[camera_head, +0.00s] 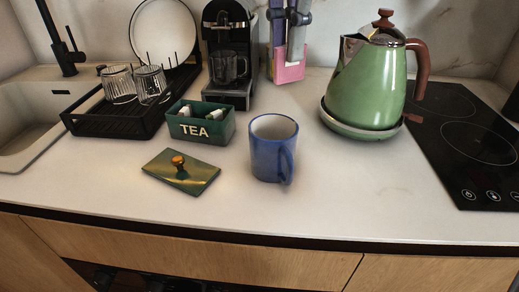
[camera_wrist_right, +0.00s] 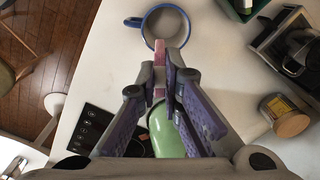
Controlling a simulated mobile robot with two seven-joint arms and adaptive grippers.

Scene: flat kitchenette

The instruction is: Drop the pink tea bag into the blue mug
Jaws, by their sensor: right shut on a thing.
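The blue mug (camera_head: 268,155) stands upright on the counter, its handle toward the front right. Its open rim shows at the top of the wrist view (camera_wrist_right: 146,30). My right gripper (camera_head: 289,50) comes down from the top of the head view, shut on the pink tea bag (camera_head: 290,73). In the wrist view the tea bag (camera_wrist_right: 159,58) is a thin pink strip between the fingertips, its end near the mug's rim in the picture. In the head view the bag appears above and behind the mug, apart from it. My left gripper is not in view.
A green TEA box (camera_head: 217,131) and its lid (camera_head: 181,172) are left of the mug. A green kettle (camera_head: 366,88) stands right, near the black hob (camera_head: 462,140). A coffee machine (camera_head: 228,45) and a dish rack (camera_head: 115,122) stand behind. The counter front is clear.

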